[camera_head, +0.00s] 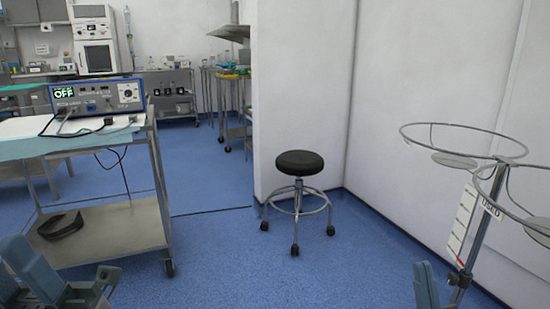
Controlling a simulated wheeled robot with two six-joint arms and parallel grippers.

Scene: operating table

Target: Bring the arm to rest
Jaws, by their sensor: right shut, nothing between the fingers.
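My right gripper (425,287) shows at the bottom edge, right of centre, as a small blue-grey upright piece. It is shut and empty, in front of the blue floor and touching nothing that I can see. Blue-grey parts of my left arm (52,284) show at the bottom left corner, below the cart. The picture does not make clear whether the left gripper is open or shut. Most of both arms is out of the frame.
A cart (118,228) at left carries a blue device (97,97) reading OFF, with cables. A black-topped stool (299,163) stands by the white wall. A metal ring stand (480,225) with a USED label is at right. Floor between cart and stool is clear.

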